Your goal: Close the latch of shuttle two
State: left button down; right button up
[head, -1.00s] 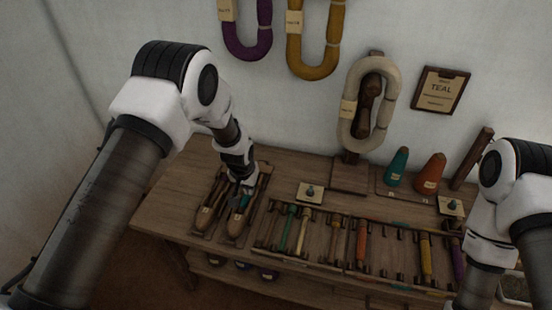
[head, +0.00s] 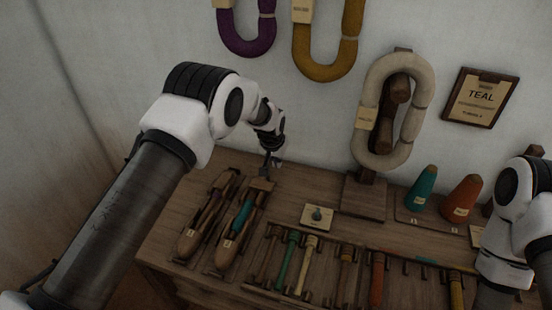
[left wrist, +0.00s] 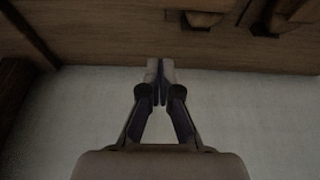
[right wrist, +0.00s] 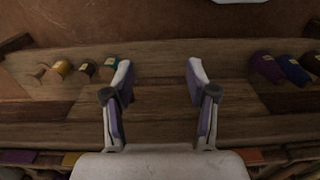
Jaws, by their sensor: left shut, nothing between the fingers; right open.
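Shuttle two (head: 229,247) is a long wooden boat shape, the right one of a pair on the left part of the table. A teal bobbin (head: 241,216) lies in its hollow. A small brown piece (head: 262,184) shows at its far end; I cannot tell whether this is the latch or how it stands. My left gripper (head: 273,162) is above and behind that end, apart from it, shut and empty. It also shows shut in the left wrist view (left wrist: 161,82). My right gripper (right wrist: 160,78) is open and empty in the right wrist view.
The other shuttle (head: 190,242) lies close on the left. A rack with several coloured bobbins (head: 310,262) is to the right, with a small tagged plate (head: 317,216) behind it. The wall (head: 130,80) stands close behind the table. A wooden stand (head: 364,197) holds a pale skein.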

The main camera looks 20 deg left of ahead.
aim_at(263, 187)
pick_arm(q)
jog(key=x, duration=0.5)
jog(key=shift+s+p, duration=0.25)
jog(key=shift+p, duration=0.05)
jog(key=s+p, duration=0.1)
jog(key=s, duration=0.2)
jog(key=shift+s, duration=0.25)
jog(key=shift+w+f, duration=0.1)
jog(key=shift+f, duration=0.05)
